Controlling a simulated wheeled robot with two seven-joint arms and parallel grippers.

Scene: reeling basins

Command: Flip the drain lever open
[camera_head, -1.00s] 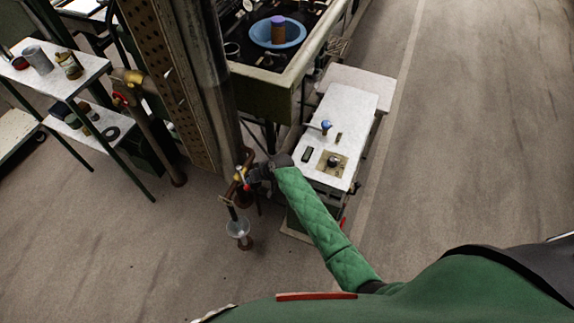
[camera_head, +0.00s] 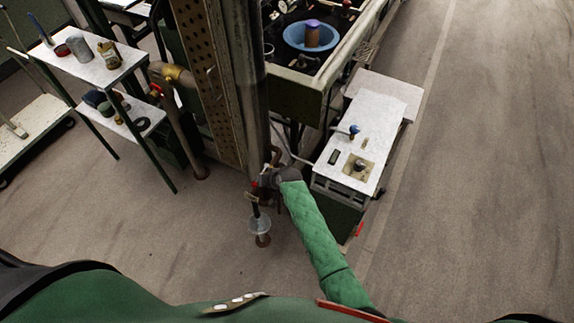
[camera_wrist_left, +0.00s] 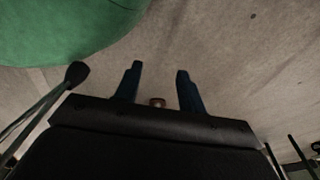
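A copper-coloured pipe fitting (camera_head: 275,157) with a small red part (camera_head: 254,184) stands at the foot of the tall metal column; the red part may be the lever, but it is too small to be sure. My right gripper (camera_head: 268,181), dark, at the end of the green-sleeved arm, is right at this fitting and hides part of it. Whether its fingers touch or hold anything cannot be told. My left gripper (camera_wrist_left: 158,82) shows only in the left wrist view, its two dark blue fingers apart and empty over bare floor.
A clear funnel-like cup (camera_head: 259,225) is below the fitting. A brass valve (camera_head: 175,74) with a red handle is on a pipe to the left. A white-topped cabinet (camera_head: 375,112) stands right of the arm, a shelf table (camera_head: 75,69) at left. The floor in front is free.

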